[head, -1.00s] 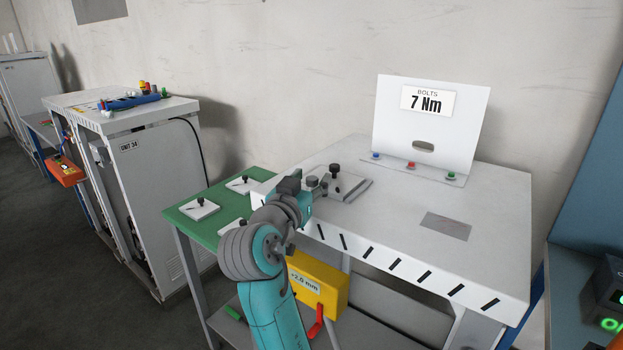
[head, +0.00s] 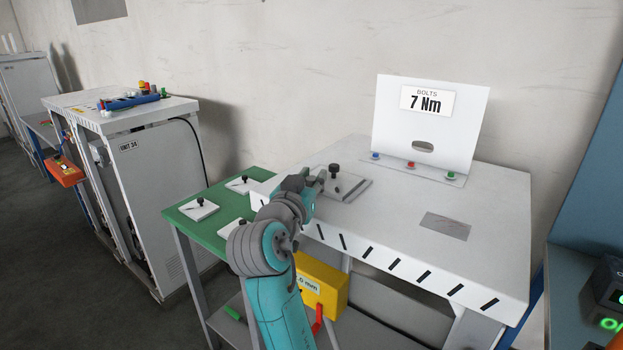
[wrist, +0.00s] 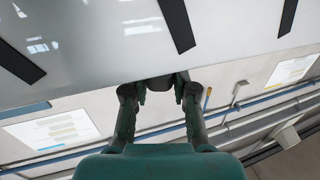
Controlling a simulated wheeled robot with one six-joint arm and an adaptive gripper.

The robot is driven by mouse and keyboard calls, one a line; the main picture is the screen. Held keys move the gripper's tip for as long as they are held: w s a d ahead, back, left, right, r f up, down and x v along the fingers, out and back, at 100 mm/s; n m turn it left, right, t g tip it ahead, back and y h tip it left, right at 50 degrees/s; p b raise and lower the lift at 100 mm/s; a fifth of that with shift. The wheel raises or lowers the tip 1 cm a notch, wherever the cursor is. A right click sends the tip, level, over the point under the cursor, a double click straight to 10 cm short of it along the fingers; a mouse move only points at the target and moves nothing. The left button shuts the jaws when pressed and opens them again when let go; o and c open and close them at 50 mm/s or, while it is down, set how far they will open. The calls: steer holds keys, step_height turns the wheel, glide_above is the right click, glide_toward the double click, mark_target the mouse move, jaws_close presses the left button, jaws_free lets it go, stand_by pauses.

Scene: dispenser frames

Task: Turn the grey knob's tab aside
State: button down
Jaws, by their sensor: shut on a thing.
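My gripper (head: 318,178) is at the front left of the white table, beside a flat plate (head: 352,190) that bears an upright black knob (head: 334,169). In the wrist view my gripper (wrist: 160,90) has its two fingers on either side of a dark grey piece (wrist: 161,82), shut on it. The piece looks like the grey knob. Its tab cannot be made out. In the head view my gripper and wrist hide the grey knob.
A white panel marked 7 Nm (head: 460,115) stands at the table's back. A green table (head: 185,213) with knobbed plates is to the left. A yellow box (head: 332,288) hangs below the front edge. The white table's (head: 400,210) middle is largely clear.

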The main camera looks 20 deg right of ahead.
steer(key=shift+d, duration=0.1)
steer(key=n+t+y, duration=0.2)
steer(key=y, duration=0.1)
steer(key=shift+n+y, duration=0.3)
steer(key=shift+y, duration=0.1)
steer(key=shift+n+t+y, duration=0.7)
steer(key=shift+n+y, duration=0.7)
steer(key=shift+y, duration=0.5)
steer(key=c, duration=0.9)
jaws_free()
steer(key=shift+s, duration=0.1)
steer(key=s+a, duration=0.2)
steer(key=s, duration=0.9)
steer(key=shift+s, duration=0.35)
